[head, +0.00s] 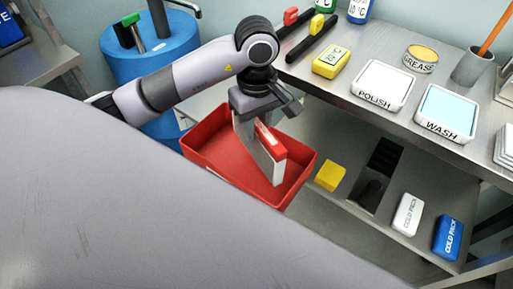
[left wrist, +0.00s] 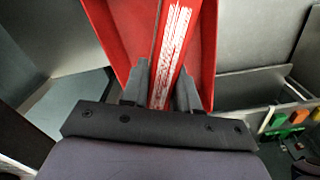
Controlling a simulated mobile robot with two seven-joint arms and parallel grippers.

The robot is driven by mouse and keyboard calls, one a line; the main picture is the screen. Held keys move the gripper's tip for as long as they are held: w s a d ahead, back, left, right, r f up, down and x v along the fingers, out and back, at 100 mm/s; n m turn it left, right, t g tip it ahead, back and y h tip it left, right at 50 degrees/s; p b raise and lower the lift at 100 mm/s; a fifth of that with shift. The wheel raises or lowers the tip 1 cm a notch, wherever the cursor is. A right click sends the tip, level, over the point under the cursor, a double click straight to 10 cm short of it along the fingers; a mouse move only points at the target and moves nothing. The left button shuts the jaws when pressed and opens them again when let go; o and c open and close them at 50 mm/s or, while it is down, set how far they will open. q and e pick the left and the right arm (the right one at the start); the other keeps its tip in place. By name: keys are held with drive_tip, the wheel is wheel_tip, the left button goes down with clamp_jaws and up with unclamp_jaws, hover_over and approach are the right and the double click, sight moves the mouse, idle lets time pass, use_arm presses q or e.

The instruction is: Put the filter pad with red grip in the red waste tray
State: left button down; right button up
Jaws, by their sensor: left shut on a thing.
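My left gripper (head: 262,118) is shut on the filter pad (head: 250,141), a pale grey slab with a red grip (head: 271,144) along its top edge. The pad hangs upright within the outline of the red waste tray (head: 207,171). I cannot tell whether its lower edge touches the tray floor. In the left wrist view the fingers (left wrist: 160,90) close on the red grip with its white streaks (left wrist: 171,50), and the red tray (left wrist: 108,35) shows below. My right gripper is not in view.
A blue drum (head: 150,55) stands behind my arm. The bench to the right holds a yellow block (head: 332,61), the POLISH tray (head: 383,85), the WASH tray (head: 447,109) and a grease tin (head: 421,58). The lower shelf holds a yellow block (head: 330,176) and cold packs (head: 408,214).

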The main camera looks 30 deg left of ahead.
sight(257, 147)
use_arm(q)
wheel_tip(257, 147, down, 3)
wheel_tip(257, 147, down, 4)
drive_tip(key=shift+f, duration=0.15)
idle(0.3)
drive_tip(key=shift+f+b, duration=0.1)
drive_tip(key=shift+b, duration=0.2)
drive_tip(key=c, duration=0.8)
unclamp_jaws()
drive_tip(key=shift+c, duration=0.2)
